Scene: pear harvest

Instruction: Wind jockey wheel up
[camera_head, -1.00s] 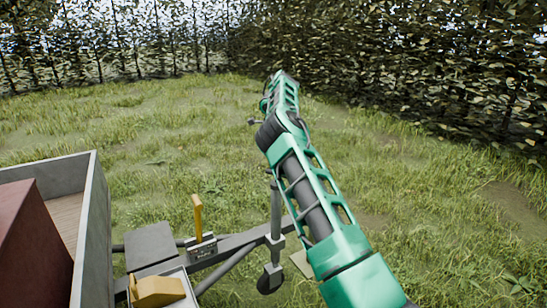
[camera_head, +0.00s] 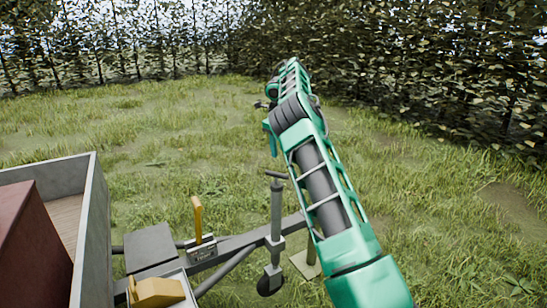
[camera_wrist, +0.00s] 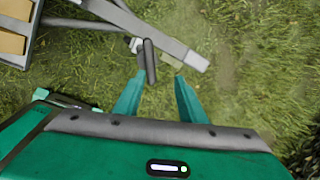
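The jockey wheel is a grey upright post (camera_head: 276,215) clamped to the trailer drawbar, with a small dark wheel (camera_head: 270,281) low in the grass. Its crank handle (camera_head: 276,175) is a short dark bar on top of the post. In the wrist view the handle (camera_wrist: 149,60) shows just ahead of my fingertips, near the gap between them. My gripper (camera_wrist: 160,78) has its two teal fingers apart, with nothing held. In the head view my gripper (camera_head: 270,136) hangs above the handle, apart from it; my arm partly hides it.
The grey drawbar (camera_head: 238,242) carries a yellow lever (camera_head: 197,218). A pale block (camera_head: 305,262) lies on the grass right of the wheel. The trailer bed (camera_head: 92,230) with a dark red box (camera_head: 30,245) is at left. Open grass lies behind, bounded by hedges (camera_head: 420,60).

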